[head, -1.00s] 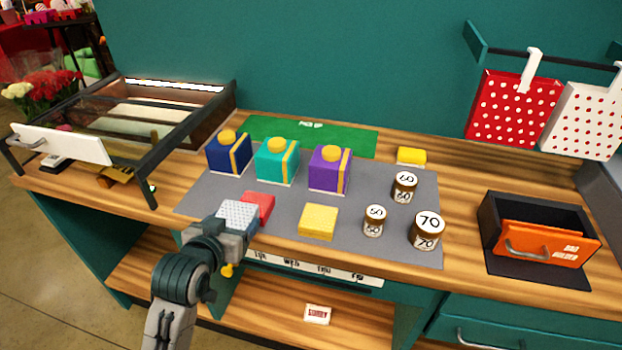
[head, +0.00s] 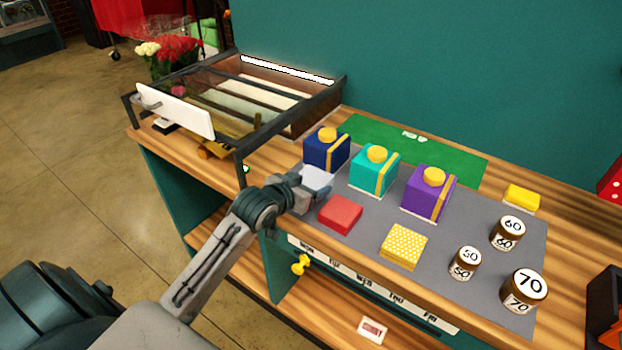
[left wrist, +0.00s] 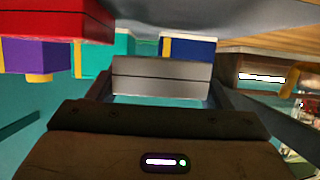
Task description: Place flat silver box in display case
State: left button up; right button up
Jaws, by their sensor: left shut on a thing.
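The flat silver box (head: 316,178) is in my left gripper (head: 308,184) above the left end of the grey mat. In the left wrist view the box (left wrist: 162,78) sits between the two fingers, which are shut on it. The display case (head: 240,100) stands at the back left of the counter, with a dark frame and a white front panel with a handle (head: 175,110). The gripper is to the right of the case, outside it. Shelves inside the case show through its top. My right gripper is not in view.
Blue (head: 327,150), teal (head: 374,172) and purple (head: 428,193) gift boxes stand just right of the gripper. A red flat box (head: 340,214) and a yellow one (head: 404,246) lie nearer the front edge. Several numbered jars stand at right. A green mat (head: 415,148) lies behind.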

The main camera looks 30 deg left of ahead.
aim_at(309, 173)
pick_arm(q)
jog(key=w, duration=0.1)
jog(key=w+a, duration=0.1)
jog(key=w, duration=0.1)
jog(key=shift+a+p, duration=0.25)
jog(key=shift+p, duration=0.05)
jog(key=shift+w+a, duration=0.2)
jog(key=shift+w, duration=0.2)
jog(key=shift+w+f, duration=0.1)
jog(key=shift+f, duration=0.1)
notch_tip(309, 173, down, 3)
jog(key=shift+f+p, duration=0.1)
jog(key=shift+p, duration=0.6)
jog(key=shift+f, duration=0.1)
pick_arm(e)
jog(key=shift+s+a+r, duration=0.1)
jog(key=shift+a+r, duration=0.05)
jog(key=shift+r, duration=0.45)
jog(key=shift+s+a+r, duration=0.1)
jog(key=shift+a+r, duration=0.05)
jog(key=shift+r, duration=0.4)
pick_arm(q)
jog(key=o, duration=0.7)
jog(key=shift+f, duration=0.15)
jog(key=shift+c, duration=0.2)
jog(key=o, duration=0.4)
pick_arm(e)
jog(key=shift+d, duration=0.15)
